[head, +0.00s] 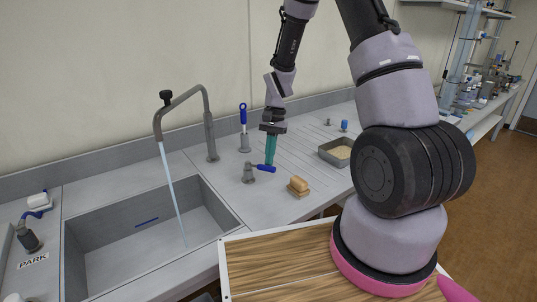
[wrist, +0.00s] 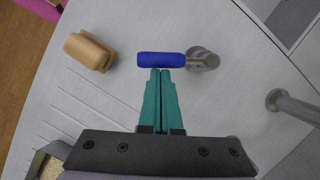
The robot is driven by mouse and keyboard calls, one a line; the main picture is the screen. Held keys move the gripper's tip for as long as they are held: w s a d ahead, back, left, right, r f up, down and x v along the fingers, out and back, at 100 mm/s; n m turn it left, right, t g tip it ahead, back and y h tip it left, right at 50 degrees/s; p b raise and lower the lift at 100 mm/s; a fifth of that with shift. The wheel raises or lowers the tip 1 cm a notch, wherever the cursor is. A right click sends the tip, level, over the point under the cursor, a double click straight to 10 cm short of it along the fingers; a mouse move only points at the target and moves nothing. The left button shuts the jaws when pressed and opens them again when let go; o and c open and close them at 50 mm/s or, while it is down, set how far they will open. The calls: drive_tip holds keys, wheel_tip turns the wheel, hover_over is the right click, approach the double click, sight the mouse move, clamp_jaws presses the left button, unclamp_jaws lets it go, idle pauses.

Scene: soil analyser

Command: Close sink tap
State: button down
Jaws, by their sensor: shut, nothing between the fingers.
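The sink tap's grey curved spout (head: 209,125) stands behind the sink (head: 105,222), and a stream of water (head: 172,190) runs from it into the basin. A short grey valve post (head: 249,174) with a blue lever handle (head: 266,169) stands on the counter right of the sink. In the wrist view the blue handle (wrist: 161,59) points left from the post (wrist: 203,61). My gripper (head: 271,162) has teal fingers pointing down beside the handle. In the wrist view my gripper (wrist: 160,71) is shut and empty, its tips at the handle's near edge; I cannot tell if they touch.
A wooden-backed brush (head: 298,187) lies right of the handle. A metal tray of grainy material (head: 327,158) sits farther right. The ribbed counter between is clear. A wooden-topped surface (head: 275,262) is in front.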

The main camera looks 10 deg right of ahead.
sight(268, 167)
drive_tip(key=s+m, duration=0.1)
drive_tip(key=m, duration=0.1)
drive_tip(key=s+a+m+t+y, duration=0.1)
drive_tip(key=m, duration=0.1)
drive_tip(key=shift+s+a+m, duration=0.1)
drive_tip(key=shift+s+m, duration=0.3)
drive_tip(key=shift+s+a, duration=0.35)
idle(0.3)
